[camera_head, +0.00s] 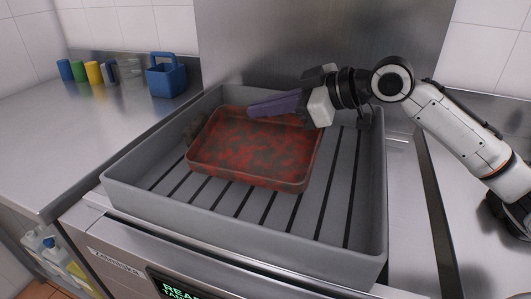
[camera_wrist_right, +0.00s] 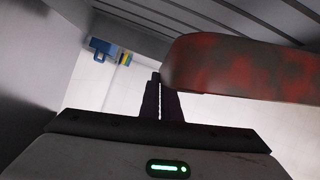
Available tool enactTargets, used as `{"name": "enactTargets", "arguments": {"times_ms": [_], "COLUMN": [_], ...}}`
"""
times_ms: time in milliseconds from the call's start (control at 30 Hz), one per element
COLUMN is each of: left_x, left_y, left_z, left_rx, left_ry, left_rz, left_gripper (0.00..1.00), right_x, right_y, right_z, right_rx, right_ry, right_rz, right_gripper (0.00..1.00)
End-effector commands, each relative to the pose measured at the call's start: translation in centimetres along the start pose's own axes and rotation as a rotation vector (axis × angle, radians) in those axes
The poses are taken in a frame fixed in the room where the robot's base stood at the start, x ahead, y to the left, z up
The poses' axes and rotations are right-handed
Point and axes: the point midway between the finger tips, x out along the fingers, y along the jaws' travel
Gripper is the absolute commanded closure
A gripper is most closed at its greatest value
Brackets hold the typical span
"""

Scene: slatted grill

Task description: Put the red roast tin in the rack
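The red roast tin (camera_head: 250,153), a shallow rectangular pan with dark stains, sits inside the grey slatted rack (camera_head: 366,215), toward its back left. Its underside contact with the slats is hidden. My right gripper (camera_head: 252,110) reaches in from the right, with its purple fingers over the tin's back rim. In the right wrist view the fingers (camera_wrist_right: 160,82) are together with nothing visible between them. The tin (camera_wrist_right: 240,65) shows beside them on the right, very near the fingertips; I cannot tell if they touch. My left gripper is not in view.
A dark brown lump (camera_head: 198,128) shows at the tin's left edge. A blue caddy (camera_head: 166,78) and several coloured cups (camera_head: 94,74) stand on the steel counter at the back left. The slats right of the tin are bare. A steel panel rises behind.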

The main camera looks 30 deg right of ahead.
Motion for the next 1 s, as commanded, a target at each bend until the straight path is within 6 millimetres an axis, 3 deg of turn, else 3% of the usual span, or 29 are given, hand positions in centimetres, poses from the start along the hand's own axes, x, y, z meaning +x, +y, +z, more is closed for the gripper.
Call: {"name": "enactTargets", "arguments": {"times_ms": [100, 333, 533, 933, 1000], "left_x": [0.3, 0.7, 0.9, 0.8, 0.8], "left_y": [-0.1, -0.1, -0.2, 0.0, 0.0], "left_z": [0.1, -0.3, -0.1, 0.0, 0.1], "left_rx": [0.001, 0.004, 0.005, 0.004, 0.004], "left_ry": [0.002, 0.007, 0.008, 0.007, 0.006], "left_rz": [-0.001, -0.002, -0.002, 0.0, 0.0], "left_gripper": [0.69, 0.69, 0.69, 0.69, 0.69], "right_x": [0.8, 1.6, 2.6, 2.9, 3.0], "right_y": [-0.5, -0.8, -1.5, -1.6, -1.7], "right_z": [1.9, 3.4, 5.9, 6.4, 6.6], "right_rx": [0.002, 0.0, 0.002, 0.0, -0.001], "right_ry": [0.001, 0.004, 0.002, 0.005, 0.0], "right_rz": [0.001, 0.002, 0.001, 0.003, 0.001], "right_gripper": [1.0, 1.0, 1.0, 1.0, 0.89]}}
